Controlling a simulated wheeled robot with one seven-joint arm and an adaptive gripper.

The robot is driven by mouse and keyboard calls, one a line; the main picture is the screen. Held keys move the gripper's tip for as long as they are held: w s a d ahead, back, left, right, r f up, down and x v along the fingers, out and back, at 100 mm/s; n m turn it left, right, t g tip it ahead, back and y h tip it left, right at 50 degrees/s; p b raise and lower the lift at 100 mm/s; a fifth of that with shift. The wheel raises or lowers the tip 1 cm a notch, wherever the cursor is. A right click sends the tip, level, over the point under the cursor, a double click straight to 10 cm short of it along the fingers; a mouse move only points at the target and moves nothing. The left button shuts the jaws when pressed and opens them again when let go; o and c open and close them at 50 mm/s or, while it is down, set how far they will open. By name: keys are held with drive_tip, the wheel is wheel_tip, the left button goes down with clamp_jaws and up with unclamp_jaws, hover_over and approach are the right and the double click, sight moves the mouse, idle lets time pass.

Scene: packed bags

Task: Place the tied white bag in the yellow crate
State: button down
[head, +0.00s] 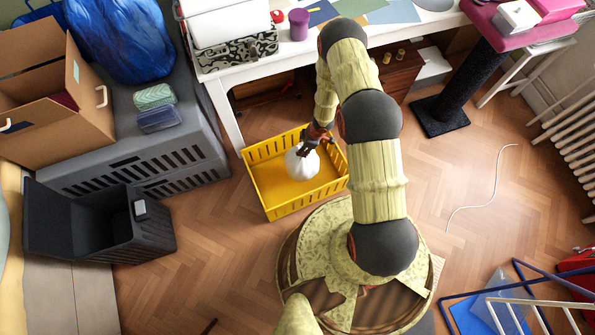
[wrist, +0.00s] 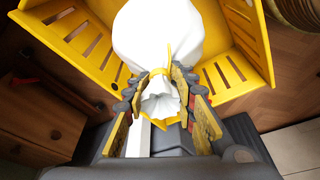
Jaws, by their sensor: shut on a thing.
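The white bag (head: 301,164) is round and tied at its neck with a yellow tie, which shows in the wrist view. My gripper (head: 309,143) is shut on the neck of the white bag (wrist: 158,30). The yellow crate (head: 283,196) stands on the floor in front of my base, with slatted walls. In the head view the bag appears within the crate's outline, toward its right side. In the wrist view the crate's walls (wrist: 75,28) show on both sides of the bag. I cannot tell whether the bag touches the crate's floor. My gripper (wrist: 163,95) hides part of the neck.
A dark grey open bin (head: 100,230) stands at the left. A grey slatted box (head: 150,160) bears a cardboard box (head: 45,110) and a blue bag (head: 120,40). A white table (head: 240,72) stands behind the crate. A scratching post (head: 455,85) is at the right.

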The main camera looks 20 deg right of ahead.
sight(300, 169)
wheel_tip(300, 169, down, 10)
drive_tip(key=b, duration=0.4)
drive_tip(key=shift+f, duration=0.1)
drive_tip(key=c, duration=1.5)
unclamp_jaws()
drive_tip(key=shift+o, duration=0.2)
